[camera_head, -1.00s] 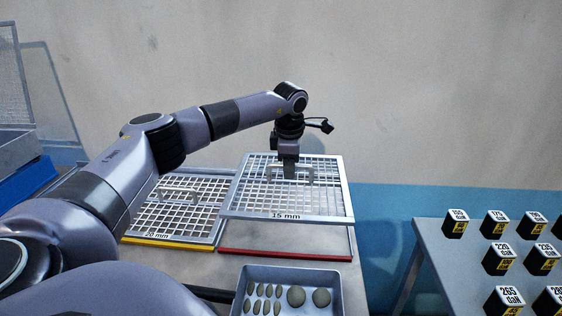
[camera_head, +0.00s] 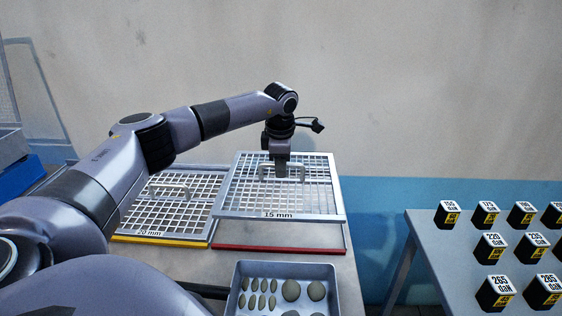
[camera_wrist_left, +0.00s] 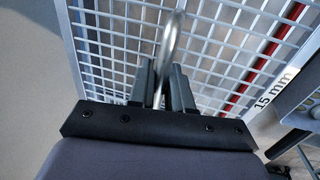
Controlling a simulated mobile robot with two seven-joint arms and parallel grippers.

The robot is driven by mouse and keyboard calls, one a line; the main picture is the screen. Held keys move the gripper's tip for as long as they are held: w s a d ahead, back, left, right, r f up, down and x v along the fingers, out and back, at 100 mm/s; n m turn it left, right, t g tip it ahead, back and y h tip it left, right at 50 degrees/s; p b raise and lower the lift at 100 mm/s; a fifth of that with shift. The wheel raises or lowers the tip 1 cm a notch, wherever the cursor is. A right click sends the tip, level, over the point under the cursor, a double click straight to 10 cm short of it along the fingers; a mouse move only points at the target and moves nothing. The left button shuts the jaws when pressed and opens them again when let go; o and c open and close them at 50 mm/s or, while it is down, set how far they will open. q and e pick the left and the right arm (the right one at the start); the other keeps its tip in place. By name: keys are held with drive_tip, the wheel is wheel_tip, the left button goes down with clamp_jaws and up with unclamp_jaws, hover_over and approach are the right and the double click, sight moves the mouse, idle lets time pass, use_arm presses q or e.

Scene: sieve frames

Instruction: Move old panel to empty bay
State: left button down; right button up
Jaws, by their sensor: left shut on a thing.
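The 15 mm panel (camera_head: 240,198) is a silver grid with a handle (camera_head: 297,172), and my left gripper (camera_head: 281,172) is shut on that handle. The panel appears raised a little above the bay with the red front edge (camera_head: 280,249). In the left wrist view the gripper's fingers (camera_wrist_left: 163,88) close around the curved handle (camera_wrist_left: 172,45), over the grid (camera_wrist_left: 115,45). The 20 mm panel (camera_head: 160,228) lies to the left in the bay with the yellow front edge (camera_head: 160,240). My right gripper is not in view.
A metal tray (camera_head: 285,268) with several flat and round stones stands in front of the panels. A grey table (camera_head: 425,240) with several labelled black-and-white blocks stands to the right. A blue bin (camera_head: 20,182) is at the far left. A wall rises behind.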

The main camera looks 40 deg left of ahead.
sight(281, 181)
use_arm(q)
drive_tip(key=shift+f+b, duration=1.7)
drive_tip(key=shift+f, duration=2.1)
drive_tip(key=c, duration=1)
unclamp_jaws()
drive_tip(key=shift+o, duration=0.2)
drive_tip(key=shift+f, duration=0.15)
drive_tip(key=r, duration=0.5)
drive_tip(key=s+d+r, duration=0.1)
drive_tip(key=r, duration=0.1)
drive_tip(key=shift+r, duration=0.15)
